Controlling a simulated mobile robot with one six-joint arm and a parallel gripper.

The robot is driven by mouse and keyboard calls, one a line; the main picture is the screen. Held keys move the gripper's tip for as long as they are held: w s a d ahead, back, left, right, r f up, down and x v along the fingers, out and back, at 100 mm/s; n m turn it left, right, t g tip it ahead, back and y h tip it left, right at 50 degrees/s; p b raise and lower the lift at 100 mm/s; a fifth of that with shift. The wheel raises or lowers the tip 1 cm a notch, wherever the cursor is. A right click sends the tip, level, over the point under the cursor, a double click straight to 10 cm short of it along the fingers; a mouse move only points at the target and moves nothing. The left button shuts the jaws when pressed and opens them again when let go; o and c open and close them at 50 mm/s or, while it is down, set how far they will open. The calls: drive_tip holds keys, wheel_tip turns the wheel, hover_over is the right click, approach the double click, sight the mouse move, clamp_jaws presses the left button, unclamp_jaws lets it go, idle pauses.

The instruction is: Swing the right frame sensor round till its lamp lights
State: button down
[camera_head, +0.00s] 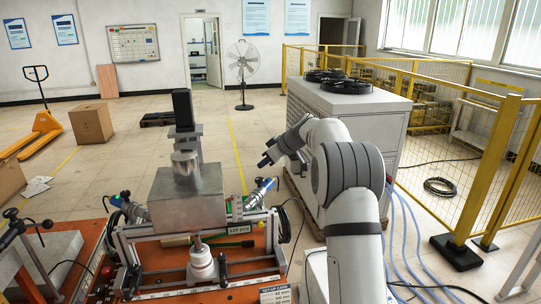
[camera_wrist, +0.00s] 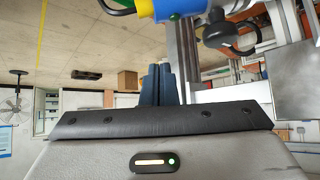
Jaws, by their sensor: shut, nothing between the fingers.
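The right frame sensor (camera_head: 263,188), a small blue-ended cylinder, sits on the right upright of the metal frame (camera_head: 240,217). In the wrist view the sensor (camera_wrist: 172,8) is cut off by the top edge and shows yellow, blue and green parts. I cannot tell whether its lamp is lit. My gripper (camera_head: 264,161) is above the sensor and apart from it, pointing left in the head view. In the wrist view my gripper (camera_wrist: 158,68) has its dark fingers together, with nothing between them and not touching the sensor.
A black clamp knob (camera_wrist: 228,32) is close beside the sensor. A large metal block (camera_head: 187,198) stands in the frame, with a left sensor (camera_head: 122,200) beyond it. A grey cabinet (camera_head: 345,120) stands behind my arm. Open floor lies behind the bench.

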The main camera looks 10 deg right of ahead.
drive_tip(key=f, duration=0.1)
drive_tip(key=f+p, duration=0.2)
drive_tip(key=shift+s+d+f, duration=0.25)
drive_tip(key=shift+f, duration=0.35)
